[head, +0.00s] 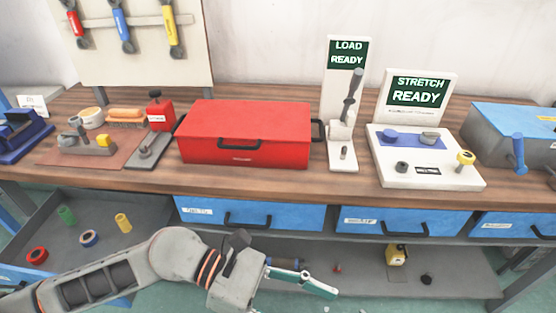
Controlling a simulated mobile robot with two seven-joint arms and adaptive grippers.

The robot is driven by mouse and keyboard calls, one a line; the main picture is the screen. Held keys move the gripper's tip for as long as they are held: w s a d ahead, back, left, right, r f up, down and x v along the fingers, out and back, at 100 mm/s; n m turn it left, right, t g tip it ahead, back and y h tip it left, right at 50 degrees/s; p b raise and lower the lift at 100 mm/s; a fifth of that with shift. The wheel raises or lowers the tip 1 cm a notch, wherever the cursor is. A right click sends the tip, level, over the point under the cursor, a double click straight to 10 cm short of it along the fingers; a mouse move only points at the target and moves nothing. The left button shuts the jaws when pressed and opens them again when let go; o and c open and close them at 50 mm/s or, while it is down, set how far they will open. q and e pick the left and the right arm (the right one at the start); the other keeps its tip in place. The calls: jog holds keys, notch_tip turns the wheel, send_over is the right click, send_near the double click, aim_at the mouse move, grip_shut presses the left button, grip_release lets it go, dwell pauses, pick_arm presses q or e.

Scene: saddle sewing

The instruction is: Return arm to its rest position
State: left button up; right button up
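My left arm comes in from the lower left, in front of the workbench and below its top. Its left gripper (312,283) points to the right, with teal fingers over the lower shelf area. I see the fingers nearly edge-on, so I cannot tell whether they are open or shut. No held object is clearly visible. My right arm and gripper are not in view.
The wooden bench (270,182) carries a closed red toolbox (245,135), a "LOAD READY" lever station (343,130) and a "STRETCH READY" station (425,155). Blue drawers (400,220) lie below. A grey tray (150,215) with spools sits left; the lower shelf (455,275) holds small parts.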

pick_arm(q)
jog(key=w+r+n+t+h, duration=0.65)
jog(key=w+n+t, duration=0.4)
jog(key=n, duration=0.75)
jog(key=w+a+f+n+t+y, duration=0.55)
jog(key=n+t, duration=0.25)
jog(key=n, duration=0.4)
jog(key=a+f+n+y, duration=0.9)
jog(key=a+f+n, duration=0.4)
jog(key=f, duration=0.5)
jog(key=shift+w+a+n+y, duration=0.25)
jog(key=shift+w+n+y, duration=0.05)
jog(key=shift+n, duration=0.9)
jog(key=s+a+f+n+g+y, duration=0.1)
jog(key=s+a+f+n, duration=0.1)
jog(key=s+f, duration=0.1)
jog(key=s+a+f+n+g+y, duration=0.1)
jog(key=s+a+f+n, duration=0.1)
jog(key=f, duration=0.4)
jog(key=s+a+f+n+g+y, duration=0.1)
jog(key=s+a+f+n, duration=0.1)
jog(key=s+a+f, duration=0.1)
jog(key=shift+s+a+f+n+g, duration=0.1)
jog(key=shift+s+f+n+g, duration=0.1)
jog(key=shift+s+f, duration=0.25)
jog(key=shift+s+a+f+n+g, duration=0.1)
jog(key=shift+s+f+n, duration=0.1)
jog(key=shift+s, duration=0.3)
jog(key=shift+c, duration=0.4)
